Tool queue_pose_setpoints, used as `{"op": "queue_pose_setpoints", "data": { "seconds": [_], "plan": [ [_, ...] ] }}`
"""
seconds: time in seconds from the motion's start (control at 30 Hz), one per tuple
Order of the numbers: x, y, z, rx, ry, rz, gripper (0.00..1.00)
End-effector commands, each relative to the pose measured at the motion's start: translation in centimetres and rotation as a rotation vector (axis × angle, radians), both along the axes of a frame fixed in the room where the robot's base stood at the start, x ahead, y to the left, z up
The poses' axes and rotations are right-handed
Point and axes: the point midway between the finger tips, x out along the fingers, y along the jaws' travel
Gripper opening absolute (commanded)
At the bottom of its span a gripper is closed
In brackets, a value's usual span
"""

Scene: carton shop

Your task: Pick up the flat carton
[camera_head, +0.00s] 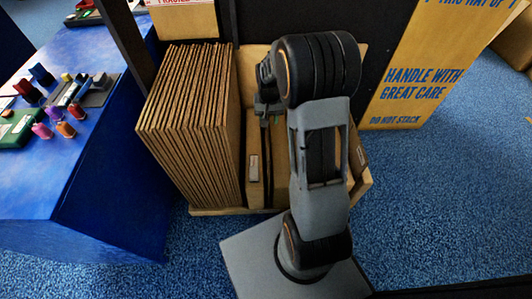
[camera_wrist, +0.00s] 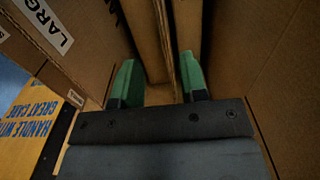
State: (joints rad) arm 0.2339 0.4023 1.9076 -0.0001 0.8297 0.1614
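Several flat cartons (camera_head: 190,125) stand on edge, packed side by side in a rack. In the wrist view, the edge of one brown flat carton (camera_wrist: 148,38) runs between the two green fingers of my gripper (camera_wrist: 158,68). The fingers are apart, with visible gaps beside the carton, so the gripper looks open around it. In the head view my gripper (camera_head: 266,105) is partly hidden by my arm, right of the packed cartons and over the looser part of the rack. The carton's lower part is hidden.
Cardboard panels flank my gripper closely, one with a LARGE label (camera_wrist: 50,25) at left and a brown panel (camera_wrist: 275,75) at right. A blue table (camera_head: 100,160) with small items stands left of the rack. A printed carton (camera_head: 415,75) stands at the back right. Blue carpet is clear at right.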

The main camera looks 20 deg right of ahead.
Motion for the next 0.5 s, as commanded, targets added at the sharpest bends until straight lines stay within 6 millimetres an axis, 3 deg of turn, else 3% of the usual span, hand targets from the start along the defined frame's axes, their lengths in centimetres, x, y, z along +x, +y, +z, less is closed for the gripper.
{"op": "queue_pose_setpoints", "data": {
  "seconds": [0.03,0.2,0.5],
  "plan": [
    [0.0,0.0,-1.5,0.001,0.005,-0.002,0.39],
    [0.1,0.0,-4.6,0.001,0.005,-0.002,0.39],
    [0.1,0.0,-8.0,0.001,0.003,-0.001,0.39]
  ]
}}
